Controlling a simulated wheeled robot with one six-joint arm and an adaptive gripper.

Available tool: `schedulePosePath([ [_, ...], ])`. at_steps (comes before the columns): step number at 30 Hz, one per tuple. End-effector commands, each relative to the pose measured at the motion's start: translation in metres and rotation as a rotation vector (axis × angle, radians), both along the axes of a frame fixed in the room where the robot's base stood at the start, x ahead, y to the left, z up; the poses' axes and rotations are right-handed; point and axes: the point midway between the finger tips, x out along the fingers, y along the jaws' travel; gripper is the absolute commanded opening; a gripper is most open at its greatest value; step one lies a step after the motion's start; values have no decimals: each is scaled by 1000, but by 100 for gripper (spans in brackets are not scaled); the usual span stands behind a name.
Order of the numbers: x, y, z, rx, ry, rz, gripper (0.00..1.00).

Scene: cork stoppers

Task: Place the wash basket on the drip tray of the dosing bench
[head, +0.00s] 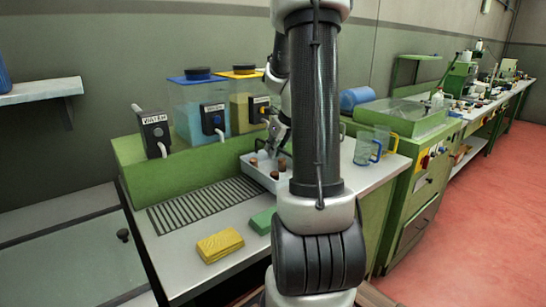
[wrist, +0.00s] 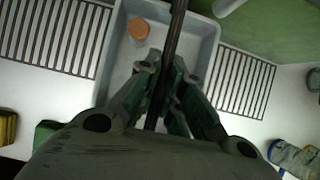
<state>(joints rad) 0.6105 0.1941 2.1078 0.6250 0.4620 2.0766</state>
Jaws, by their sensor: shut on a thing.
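The wash basket (head: 256,177) is a pale grey open tub with a few brown corks in it. It also shows in the wrist view (wrist: 210,45), with an orange-brown cork (wrist: 138,30) inside. My gripper (wrist: 166,75) is shut on a dark bar that crosses over the basket, apparently its handle. In the head view my gripper (head: 275,143) is partly hidden behind my arm. The slatted drip tray (head: 200,203) runs along the bench, and its slats show on both sides of the basket in the wrist view (wrist: 240,80). I cannot tell whether the basket touches it.
A green dosing unit with a water tap box (head: 153,130), a blue tank (head: 190,107) and a yellow tank (head: 240,108) stands behind the tray. A yellow sponge (head: 220,245) and a green sponge (head: 263,220) lie in front. A blue mug (head: 367,149) stands at the right.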

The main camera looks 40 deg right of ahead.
Motion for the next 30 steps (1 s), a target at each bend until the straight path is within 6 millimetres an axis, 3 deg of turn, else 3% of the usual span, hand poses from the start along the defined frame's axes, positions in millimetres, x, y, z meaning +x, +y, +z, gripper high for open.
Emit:
schedulePosePath([
  [3, -1, 0, -21, 3, 3, -2, 0],
  [6, 3, 0, -29, 2, 2, 0, 0],
  [18, 4, 0, -33, 0, 1, 0, 0],
  [19, 4, 0, -33, 1, 1, 0, 13],
  [22, 3, 0, -33, 1, 1, 0, 31],
  [30, 4, 0, -33, 1, 1, 0, 31],
])
